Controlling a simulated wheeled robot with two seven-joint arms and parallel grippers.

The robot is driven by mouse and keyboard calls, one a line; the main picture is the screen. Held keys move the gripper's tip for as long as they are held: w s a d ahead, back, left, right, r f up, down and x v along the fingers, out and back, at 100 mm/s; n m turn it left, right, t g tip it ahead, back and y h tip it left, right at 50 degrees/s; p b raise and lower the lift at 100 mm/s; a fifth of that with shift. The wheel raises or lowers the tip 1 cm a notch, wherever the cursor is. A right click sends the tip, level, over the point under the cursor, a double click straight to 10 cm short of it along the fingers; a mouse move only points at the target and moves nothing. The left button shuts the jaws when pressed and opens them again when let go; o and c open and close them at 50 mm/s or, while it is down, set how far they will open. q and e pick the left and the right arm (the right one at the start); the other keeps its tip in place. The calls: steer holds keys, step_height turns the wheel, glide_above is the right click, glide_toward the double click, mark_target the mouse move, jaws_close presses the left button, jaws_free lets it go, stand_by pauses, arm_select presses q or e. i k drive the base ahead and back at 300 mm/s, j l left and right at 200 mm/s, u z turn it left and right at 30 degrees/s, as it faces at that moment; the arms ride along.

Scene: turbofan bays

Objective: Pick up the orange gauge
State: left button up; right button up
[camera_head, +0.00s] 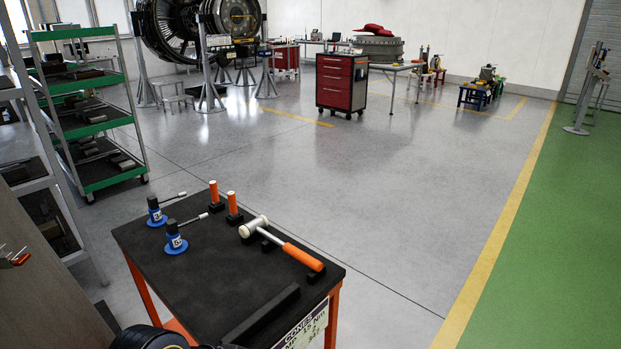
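Two small upright pieces with orange cylindrical grips stand side by side in black bases on the near cart's dark top. I cannot tell which is the orange gauge; one is the left orange piece (214,192), the other the right orange piece (232,204). Both stand at the far edge of the cart top, left of the mallet. Neither of my grippers shows in the head view. A dark rounded part at the bottom edge seems to be mine, but no fingers are visible.
The cart (190,290) also holds a white-headed mallet (292,248) with an orange handle and two blue-based tools (156,213) (176,240). A green shelf trolley (95,130) stands at left. A red tool cabinet (341,85) stands farther back. The floor right of the cart is clear.

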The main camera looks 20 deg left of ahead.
mark_target(212, 185)
steer(key=i+l+z, duration=0.1)
steer(key=i+z, duration=0.15)
steer(key=i, duration=1.4)
steer(key=i+l+u, duration=0.25)
steer(key=i, duration=0.75)
steer(key=i+j+u, duration=0.1)
steer(key=i+u, duration=0.15)
steer(key=u, duration=0.15)
steer(key=i+u, duration=0.25)
steer(key=u, duration=0.15)
steer(key=i+u, duration=0.25)
steer(key=u, duration=0.15)
steer(key=i+j+u, duration=0.15)
steer(key=u, duration=0.3)
steer(key=i+j+u, duration=0.1)
steer(key=u, duration=0.35)
steer(key=i+u, duration=0.25)
steer(key=u, duration=0.25)
steer(key=i+u, duration=0.15)
steer(key=u, duration=0.3)
steer(key=i+l+u, duration=0.15)
steer(key=u, duration=0.3)
steer(key=i+l+u, duration=0.15)
steer(key=u, duration=0.3)
steer(key=i+u, duration=0.25)
steer(key=u, duration=0.2)
steer(key=i+l+u, duration=0.15)
steer(key=u, duration=0.25)
steer(key=i, duration=0.05)
